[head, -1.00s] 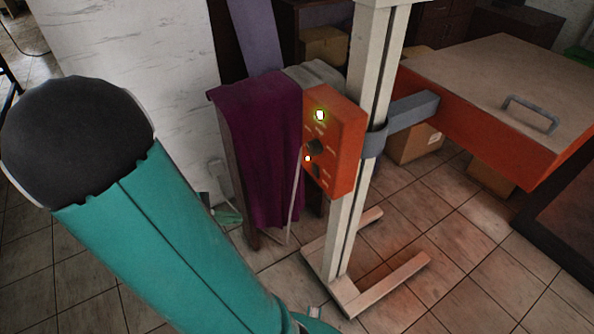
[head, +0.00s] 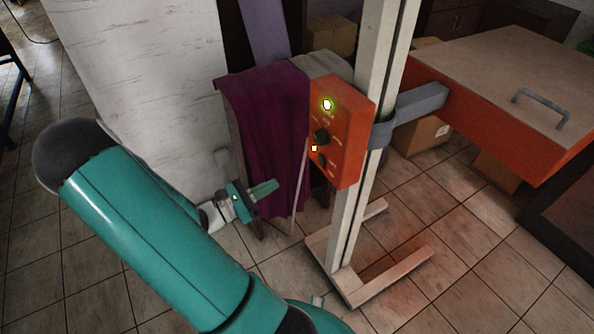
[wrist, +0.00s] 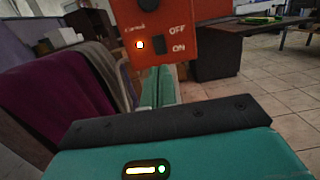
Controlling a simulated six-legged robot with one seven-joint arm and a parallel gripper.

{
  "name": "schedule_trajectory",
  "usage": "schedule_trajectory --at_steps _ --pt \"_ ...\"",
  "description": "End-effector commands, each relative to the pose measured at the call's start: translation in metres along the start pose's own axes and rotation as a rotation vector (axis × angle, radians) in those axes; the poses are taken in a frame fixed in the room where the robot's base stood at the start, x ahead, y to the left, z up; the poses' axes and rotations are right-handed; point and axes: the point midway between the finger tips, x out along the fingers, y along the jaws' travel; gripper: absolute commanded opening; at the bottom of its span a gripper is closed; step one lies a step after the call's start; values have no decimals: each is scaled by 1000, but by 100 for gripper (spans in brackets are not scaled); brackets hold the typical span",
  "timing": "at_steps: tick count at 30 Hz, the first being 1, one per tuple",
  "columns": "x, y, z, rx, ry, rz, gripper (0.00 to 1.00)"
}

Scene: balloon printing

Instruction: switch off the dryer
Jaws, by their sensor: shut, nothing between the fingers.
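The dryer (head: 470,115) is an orange-red flat unit with a beige top and a grey handle, held on a pale upright stand. I cannot tell which way the rocker is pressed. My teal gripper (head: 272,187) is shut and empty, below and left of the box, apart from it.
A purple cloth (head: 265,130) hangs just behind my gripper, left of the box. The stand's feet (head: 385,275) spread on the tiled floor. A white wall (head: 150,80) is at left.

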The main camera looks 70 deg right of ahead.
Motion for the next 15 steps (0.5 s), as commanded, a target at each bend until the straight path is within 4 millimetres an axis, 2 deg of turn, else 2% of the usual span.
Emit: schedule_trajectory --at_steps 5,15 --pt "24 -2 0 -1 1 -6 0" --pt "91 -2 0 0 0 -7 0"
